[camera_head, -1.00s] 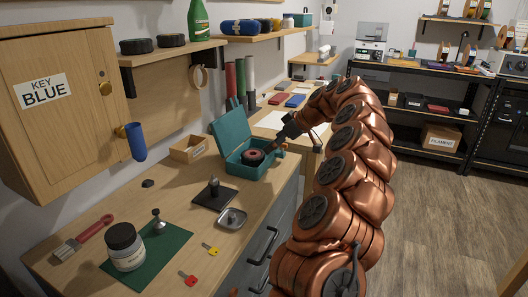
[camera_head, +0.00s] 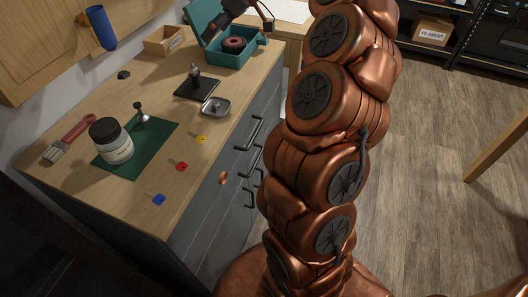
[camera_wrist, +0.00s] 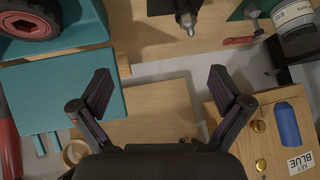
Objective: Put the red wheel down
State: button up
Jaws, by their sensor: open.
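The red wheel (camera_head: 234,43), with a dark tyre, lies in the teal box (camera_head: 238,61) at the back of the workbench. The box's lid stands open. In the wrist view the wheel (camera_wrist: 32,18) shows at the top left, cut by the frame edge, inside the box, with the teal lid (camera_wrist: 55,92) below it. My gripper (camera_head: 248,22) is above the box, apart from the wheel. In the wrist view my gripper (camera_wrist: 160,82) has its two fingers spread wide with nothing between them.
A small wooden tray (camera_head: 165,42) stands left of the box. A dark stand (camera_head: 196,86), a metal dish (camera_head: 215,107), a jar (camera_head: 111,141) on a green mat, a brush (camera_head: 70,138) and several coloured keys lie nearer. The wall cabinet (camera_wrist: 262,125) shows in the wrist view.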

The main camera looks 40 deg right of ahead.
jog(key=s+a+f+g+h, duration=0.1)
jog(key=s+a+f+g, duration=0.1)
jog(key=s+a, duration=0.65)
jog(key=s+a+f+g+h, duration=0.1)
jog(key=s+a+f+g, duration=0.1)
jog(key=s+a, duration=0.6)
jog(key=s+f+m+g+h, duration=0.2)
jog(key=s+f, duration=0.4)
jog(key=s, duration=0.6)
jog(key=s+f+m+g+h, duration=0.2)
jog(key=s+f+m, duration=0.2)
jog(key=s, duration=0.8)
notch_tip(320, 180, down, 2)
jog(key=shift+d+m, duration=0.15)
jog(key=shift+m, duration=0.25)
jog(key=shift+w, duration=0.1)
notch_tip(320, 180, up, 16)
jog(key=w+t+p, duration=0.1)
jog(key=p, duration=1.3)
jog(key=shift+f, duration=0.15)
